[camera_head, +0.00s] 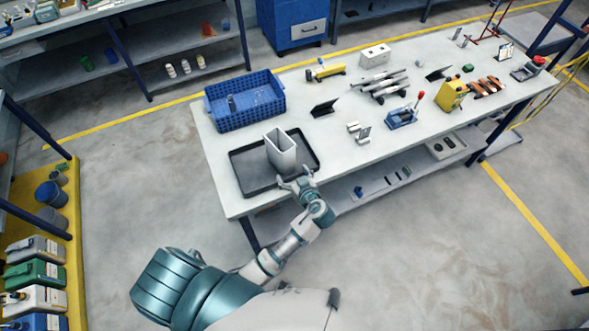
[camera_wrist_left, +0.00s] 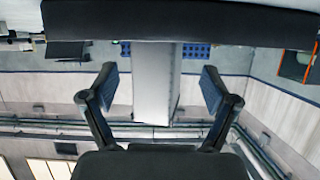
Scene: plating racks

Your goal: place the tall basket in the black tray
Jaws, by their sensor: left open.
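The tall basket (camera_head: 281,150) is a light grey, open-topped upright box. It stands in the black tray (camera_head: 252,184) at the left end of the table. My left gripper (camera_head: 296,183) is at the tray's near right edge, close in front of the basket. In the left wrist view the left gripper (camera_wrist_left: 158,95) is open, with a finger on each side of the basket (camera_wrist_left: 157,75) and a gap at both sides. The tray's dark wall (camera_wrist_left: 170,25) crosses the top of that view. My right gripper is not in view.
A blue perforated crate (camera_head: 245,101) stands behind the tray. A small black stand (camera_head: 324,108) and small grey blocks (camera_head: 359,130) lie to the right. More tools, including a yellow device (camera_head: 452,93), fill the table's right half. The near table edge is close to the tray.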

